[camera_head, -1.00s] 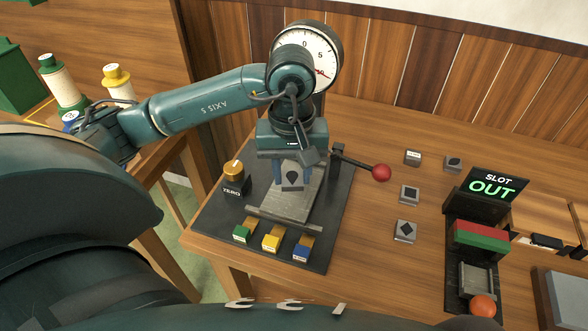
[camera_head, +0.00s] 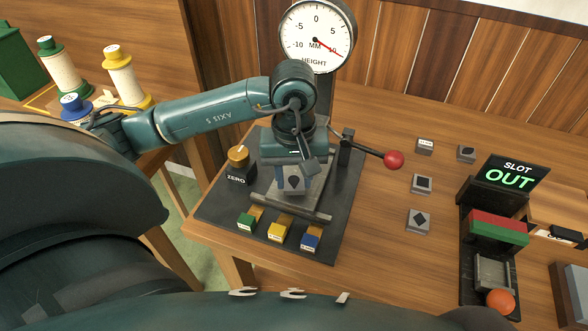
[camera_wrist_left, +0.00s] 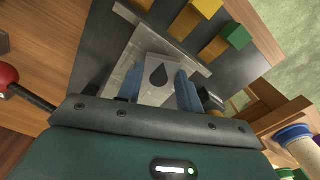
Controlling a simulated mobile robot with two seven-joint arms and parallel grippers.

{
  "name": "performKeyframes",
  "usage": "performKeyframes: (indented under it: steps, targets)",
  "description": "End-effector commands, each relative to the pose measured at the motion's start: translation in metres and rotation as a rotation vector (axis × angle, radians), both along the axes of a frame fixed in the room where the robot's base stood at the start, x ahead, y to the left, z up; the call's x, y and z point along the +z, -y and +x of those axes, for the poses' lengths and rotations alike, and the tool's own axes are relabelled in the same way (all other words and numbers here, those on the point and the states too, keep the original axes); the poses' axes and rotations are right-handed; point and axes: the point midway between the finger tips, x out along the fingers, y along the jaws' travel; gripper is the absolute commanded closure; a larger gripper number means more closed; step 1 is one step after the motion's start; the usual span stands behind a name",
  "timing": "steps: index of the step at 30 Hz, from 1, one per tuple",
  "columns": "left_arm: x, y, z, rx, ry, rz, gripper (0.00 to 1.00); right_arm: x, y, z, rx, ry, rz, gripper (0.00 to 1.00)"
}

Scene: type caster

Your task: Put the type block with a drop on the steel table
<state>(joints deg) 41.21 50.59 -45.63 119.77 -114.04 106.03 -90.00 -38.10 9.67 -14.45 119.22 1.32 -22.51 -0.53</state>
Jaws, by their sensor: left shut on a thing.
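The type block with a drop (camera_head: 293,184) is a small grey block with a dark drop on its face. My left gripper (camera_head: 292,178) is shut on it, with a blue finger at each side. The steel table (camera_head: 319,180) is the pale metal plate of the height gauge, and the block is over its middle, within its outline. The left wrist view shows the block (camera_wrist_left: 159,77) drop side up between the fingers, with the plate (camera_wrist_left: 148,42) around it. I cannot tell whether the block touches the plate. My right gripper is not in view.
A height dial (camera_head: 318,36) stands behind the plate. A red-knobbed lever (camera_head: 393,159) sticks out to its right. A ZERO knob (camera_head: 238,157) and coloured tabs (camera_head: 280,232) are nearby. Several other blocks (camera_head: 422,184) lie right. A slot stand (camera_head: 510,178) reads OUT.

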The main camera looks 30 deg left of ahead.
Motion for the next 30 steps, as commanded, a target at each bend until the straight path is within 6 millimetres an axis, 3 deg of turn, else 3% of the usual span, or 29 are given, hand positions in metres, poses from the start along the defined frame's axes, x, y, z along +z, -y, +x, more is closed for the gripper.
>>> performKeyframes:
  steps: [16,30]
  targets:
    - [-0.004,0.000,0.000,0.000,0.001,0.000,0.95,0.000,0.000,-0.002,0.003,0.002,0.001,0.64]
    - [-0.012,0.000,0.000,0.000,0.001,0.000,0.95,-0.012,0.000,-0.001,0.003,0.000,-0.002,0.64]
